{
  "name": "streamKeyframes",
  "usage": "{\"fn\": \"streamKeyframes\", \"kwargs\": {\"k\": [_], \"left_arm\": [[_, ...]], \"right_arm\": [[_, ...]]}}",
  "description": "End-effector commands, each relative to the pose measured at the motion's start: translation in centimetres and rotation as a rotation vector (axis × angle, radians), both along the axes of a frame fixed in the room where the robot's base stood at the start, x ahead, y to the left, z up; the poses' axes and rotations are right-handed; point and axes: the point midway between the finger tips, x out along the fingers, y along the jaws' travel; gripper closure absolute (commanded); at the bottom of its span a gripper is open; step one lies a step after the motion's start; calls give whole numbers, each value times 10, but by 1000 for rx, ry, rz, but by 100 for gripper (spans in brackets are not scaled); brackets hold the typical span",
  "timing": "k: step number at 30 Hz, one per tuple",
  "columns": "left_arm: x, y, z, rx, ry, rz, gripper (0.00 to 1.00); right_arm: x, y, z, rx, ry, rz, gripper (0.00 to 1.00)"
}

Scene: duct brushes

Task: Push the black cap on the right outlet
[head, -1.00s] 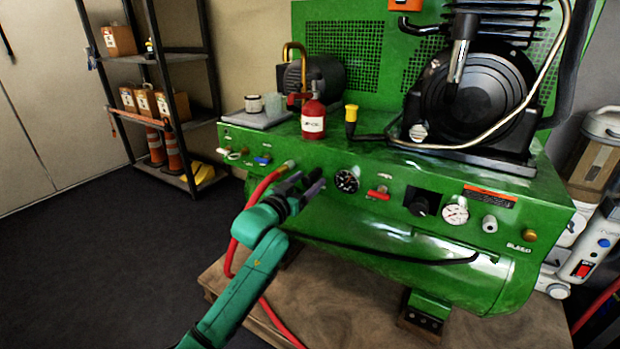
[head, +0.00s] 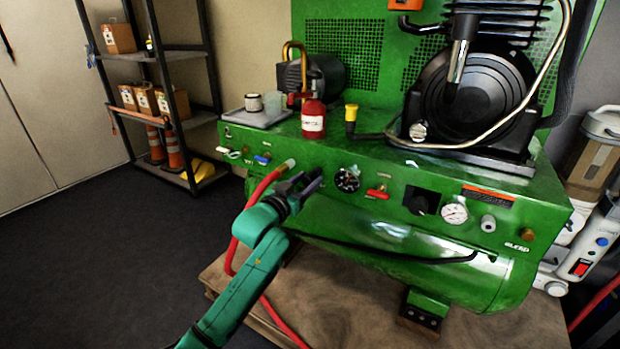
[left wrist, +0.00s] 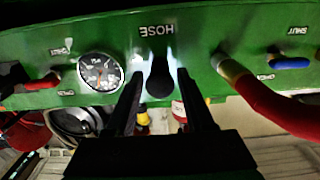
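The black cap (left wrist: 160,82) sits between the fingertips of my left gripper, in front of the green panel below the upside-down HOSE label. In the head view the left gripper (head: 299,186) is at the panel front, just right of the red hose's fitting. The right outlet is hidden behind the cap and fingers, so I cannot tell whether the cap is seated on it. My right gripper is not in view.
A red hose (head: 241,217) joins the panel close left of my gripper, and it also shows in the left wrist view (left wrist: 265,100). A round gauge (head: 346,180) and a red-handled valve (head: 378,192) are close right. A black line (head: 400,257) runs below the panel.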

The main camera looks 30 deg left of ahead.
Motion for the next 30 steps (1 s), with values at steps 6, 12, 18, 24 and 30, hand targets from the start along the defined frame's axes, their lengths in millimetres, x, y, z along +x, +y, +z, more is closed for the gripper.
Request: {"fn": "streamKeyframes", "kwargs": {"k": [6, 12, 18, 24, 30], "left_arm": [[0, 0, 0, 0, 0, 0, 100], [0, 0, 0, 0, 0, 0, 100], [0, 0, 0, 0, 0, 0, 100], [0, 0, 0, 0, 0, 0, 100], [0, 0, 0, 0, 0, 0, 100]], "right_arm": [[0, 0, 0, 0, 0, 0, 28], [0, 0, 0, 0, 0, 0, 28], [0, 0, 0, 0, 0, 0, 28], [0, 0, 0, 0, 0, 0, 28], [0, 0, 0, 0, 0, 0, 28]]}}
